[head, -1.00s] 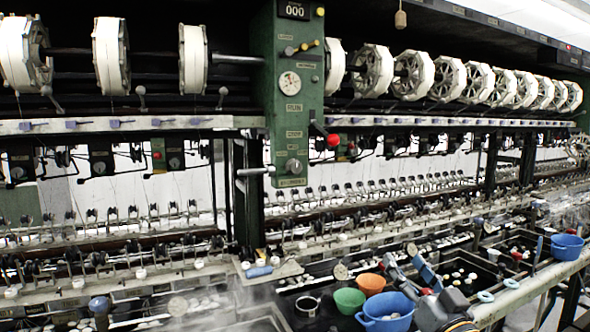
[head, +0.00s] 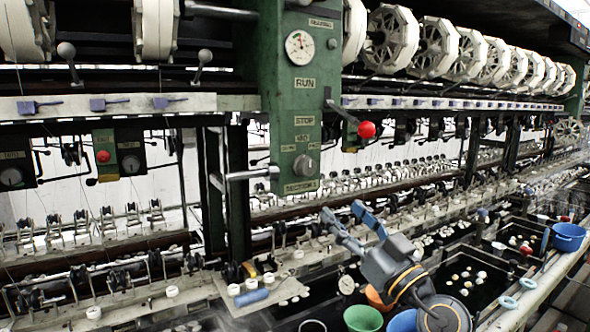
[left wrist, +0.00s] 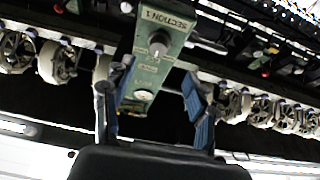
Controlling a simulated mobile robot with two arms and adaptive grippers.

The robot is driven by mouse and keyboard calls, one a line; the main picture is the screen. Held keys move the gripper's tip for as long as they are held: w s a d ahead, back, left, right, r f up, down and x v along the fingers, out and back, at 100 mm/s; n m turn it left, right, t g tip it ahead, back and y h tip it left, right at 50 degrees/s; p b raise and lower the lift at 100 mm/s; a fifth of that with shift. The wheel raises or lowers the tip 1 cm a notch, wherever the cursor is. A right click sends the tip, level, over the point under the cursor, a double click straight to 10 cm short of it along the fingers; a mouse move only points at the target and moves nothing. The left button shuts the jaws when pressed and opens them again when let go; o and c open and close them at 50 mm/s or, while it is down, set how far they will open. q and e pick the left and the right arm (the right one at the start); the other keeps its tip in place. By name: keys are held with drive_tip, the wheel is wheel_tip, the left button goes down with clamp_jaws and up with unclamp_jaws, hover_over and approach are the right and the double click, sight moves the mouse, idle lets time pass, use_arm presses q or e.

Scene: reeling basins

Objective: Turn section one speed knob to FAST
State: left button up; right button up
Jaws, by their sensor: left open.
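The section one speed knob (head: 303,166) is a grey round knob low on the green control panel (head: 290,100), just above a section label. In the left wrist view the panel appears upside down, with the knob (left wrist: 158,43) beyond and between my fingers, near its SECTION 1 label. Which way the knob points is too small to read. My left gripper (head: 343,212) is below and to the right of the knob in the head view, fingers spread, empty and apart from it. Its blue-padded fingers (left wrist: 158,76) frame the panel in the wrist view. My right gripper is not in view.
A red-ended lever (head: 366,129) juts from the panel's right side, above my gripper. A metal bar (head: 250,174) sticks out left of the knob. Reels line the top. Below are basins, a green bowl (head: 362,318) and a blue bowl (head: 568,237).

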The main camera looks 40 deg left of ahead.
sight(310, 170)
use_arm(q)
drive_tip(key=p+x, duration=0.2)
drive_tip(key=x, duration=0.1)
drive_tip(key=p+x, duration=0.2)
drive_tip(key=x, duration=0.2)
drive_tip(key=r+p+x, duration=0.1)
drive_tip(key=p+x, duration=0.1)
drive_tip(key=x, duration=0.2)
drive_tip(key=shift+s+d+r, duration=0.1)
drive_tip(key=shift+a+r+p, duration=0.2)
drive_tip(key=shift+a+p, duration=0.1)
drive_tip(key=shift+a, duration=0.25)
drive_tip(key=shift+w+a, duration=0.25)
drive_tip(key=shift+w, duration=0.05)
drive_tip(key=shift+f, duration=0.1)
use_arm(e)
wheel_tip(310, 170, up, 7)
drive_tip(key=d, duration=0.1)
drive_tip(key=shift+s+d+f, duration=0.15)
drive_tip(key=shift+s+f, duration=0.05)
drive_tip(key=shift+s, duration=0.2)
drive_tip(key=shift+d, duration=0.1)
use_arm(q)
drive_tip(key=shift+d, duration=0.15)
drive_tip(key=c, duration=1)
drive_tip(key=shift+s+d, duration=0.1)
drive_tip(key=shift+c, duration=0.8)
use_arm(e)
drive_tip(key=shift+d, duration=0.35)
